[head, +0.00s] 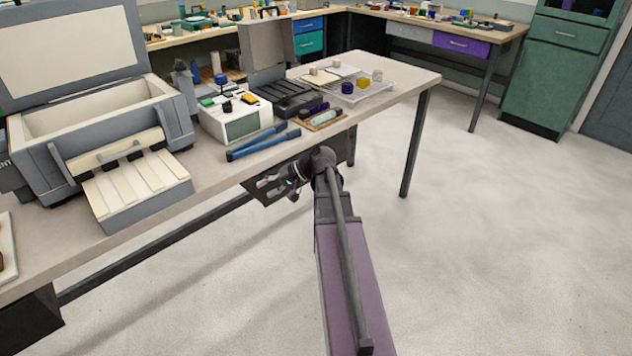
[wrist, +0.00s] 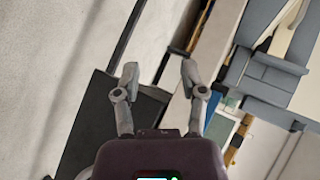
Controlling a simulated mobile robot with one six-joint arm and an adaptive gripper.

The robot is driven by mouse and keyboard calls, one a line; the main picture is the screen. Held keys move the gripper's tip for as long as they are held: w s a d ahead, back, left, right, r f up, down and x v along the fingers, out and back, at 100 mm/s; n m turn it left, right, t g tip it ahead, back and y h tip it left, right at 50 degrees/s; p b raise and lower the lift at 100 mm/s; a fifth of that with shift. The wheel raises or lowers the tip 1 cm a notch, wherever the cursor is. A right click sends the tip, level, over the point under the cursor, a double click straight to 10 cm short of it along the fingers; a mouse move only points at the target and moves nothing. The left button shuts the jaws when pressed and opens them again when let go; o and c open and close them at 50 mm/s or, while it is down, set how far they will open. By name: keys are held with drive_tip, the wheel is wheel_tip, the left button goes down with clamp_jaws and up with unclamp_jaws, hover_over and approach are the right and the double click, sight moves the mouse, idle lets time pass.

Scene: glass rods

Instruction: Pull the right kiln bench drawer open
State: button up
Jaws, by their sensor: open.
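The kiln bench (head: 215,172) has a pale top and dark legs. The right drawer (head: 349,148) is a dark box under its front edge, largely covered by my wrist and gripper. A dark panel that looks like this drawer also shows in the wrist view (wrist: 95,118), behind and left of my fingers. My gripper (head: 264,187) is in front of the drawer, just below the bench top. In the wrist view its two fingers (wrist: 159,72) are spread, with nothing held between them. I cannot make out the drawer handle, nor whether the fingers touch the drawer.
The kiln (head: 95,110) stands open on the left of the bench. Blue-handled tongs (head: 262,142) lie near the front edge above my gripper. A second dark drawer (head: 30,318) is at the lower left. The floor (head: 500,240) to the right is clear.

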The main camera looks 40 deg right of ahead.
drive_tip(key=s+d+f+m+t+b, duration=0.1)
drive_tip(key=s+d+f+t+b, duration=0.1)
drive_tip(key=d+b, duration=0.4)
drive_tip(key=s+d+f+m+t+b, duration=0.2)
drive_tip(key=d+f+t+b, duration=0.2)
drive_tip(key=d, duration=0.9)
drive_tip(key=s+d+f+m+t+b, duration=0.2)
drive_tip(key=d+f+t+b, duration=0.1)
drive_tip(key=d+b, duration=0.6)
drive_tip(key=shift+s+d+t+b, duration=0.25)
drive_tip(key=shift+d+t+b, duration=0.1)
drive_tip(key=shift+t+b, duration=0.5)
drive_tip(key=shift+w+r, duration=0.1)
drive_tip(key=shift+p+x, duration=1.3)
drive_tip(key=shift+x, duration=5.55)
clamp_jaws()
